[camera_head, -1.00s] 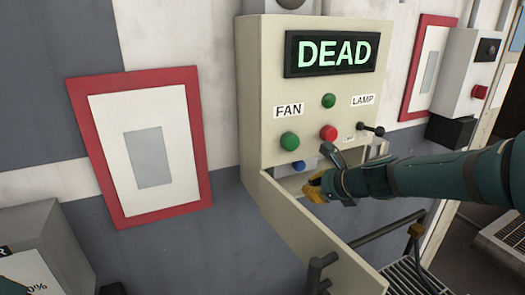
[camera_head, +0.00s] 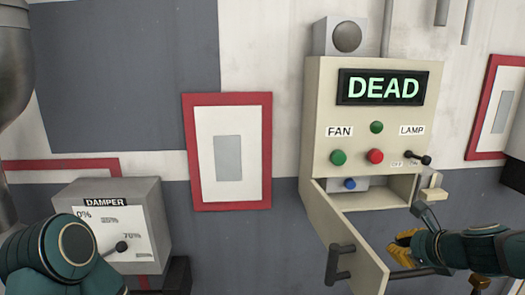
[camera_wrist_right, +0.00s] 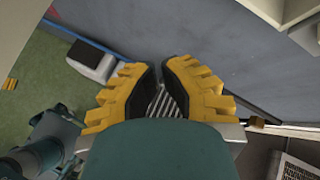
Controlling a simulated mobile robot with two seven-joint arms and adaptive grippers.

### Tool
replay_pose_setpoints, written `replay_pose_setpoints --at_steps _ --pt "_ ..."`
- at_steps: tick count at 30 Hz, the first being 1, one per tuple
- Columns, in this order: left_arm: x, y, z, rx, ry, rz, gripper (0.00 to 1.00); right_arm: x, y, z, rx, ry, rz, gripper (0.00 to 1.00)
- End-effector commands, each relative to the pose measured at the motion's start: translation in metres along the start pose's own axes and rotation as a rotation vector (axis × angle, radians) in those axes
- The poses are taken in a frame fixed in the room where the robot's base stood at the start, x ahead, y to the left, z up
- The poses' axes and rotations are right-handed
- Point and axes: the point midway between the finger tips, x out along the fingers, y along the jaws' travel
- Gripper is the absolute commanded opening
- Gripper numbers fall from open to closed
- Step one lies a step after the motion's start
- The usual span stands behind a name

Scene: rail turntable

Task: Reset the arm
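My right arm enters the camera_head view from the lower right. Its right gripper (camera_head: 402,252), with yellow fingers, is beside the open lower compartment of the cream control box (camera_head: 325,110), to the right of its hanging door (camera_head: 345,230). In the wrist view the two fingers of this gripper (camera_wrist_right: 160,75) stand apart with nothing between them. Part of my left arm (camera_head: 65,250) shows at the lower left; its gripper is out of view.
The box has a DEAD display (camera_head: 383,88), a green FAN button (camera_head: 338,157), a red button (camera_head: 375,156), a toggle lever (camera_head: 424,159) and a blue button (camera_head: 350,184). A grey DAMPER box (camera_head: 150,205) stands left. The door and its handle (camera_head: 338,262) jut out.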

Motion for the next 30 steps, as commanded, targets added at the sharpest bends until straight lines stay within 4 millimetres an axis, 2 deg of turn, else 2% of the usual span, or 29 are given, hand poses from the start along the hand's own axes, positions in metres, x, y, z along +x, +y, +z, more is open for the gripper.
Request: replay_pose_setpoints --at_steps 1,5,8,11,16,21,24,27,30 --pt "0.007 -0.003 0.001 0.0 -0.001 -0.001 0.5 0.022 0.018 -0.018 -0.056 0.037 0.04 0.0" --pt "0.017 -0.006 0.003 0.0 -0.002 -0.002 0.5 0.062 0.053 -0.055 -0.25 0.119 0.121 0.0" --pt "0.025 -0.009 0.004 0.001 -0.003 -0.003 0.5 0.095 0.089 -0.088 -0.438 0.172 0.205 0.0" --pt "0.036 -0.013 0.006 0.001 -0.005 -0.005 0.5 0.128 0.133 -0.125 -0.674 0.207 0.311 0.0" --pt "0.056 -0.02 0.011 0.002 -0.01 -0.007 0.5 0.175 0.223 -0.188 -1.145 0.175 0.519 0.0" --pt "0.074 -0.026 0.014 0.003 -0.014 -0.01 0.5 0.2 0.312 -0.236 -1.597 0.012 0.69 0.0" --pt "0.081 -0.028 0.016 0.004 -0.016 -0.011 0.5 0.205 0.351 -0.253 -1.792 -0.102 0.745 0.0" --pt "0.085 -0.03 0.017 0.005 -0.017 -0.012 0.5 0.206 0.377 -0.263 -1.916 -0.193 0.771 0.0" --pt "0.086 -0.03 0.017 0.005 -0.017 -0.012 0.5 0.205 0.39 -0.267 -1.98 -0.244 0.779 0.0"
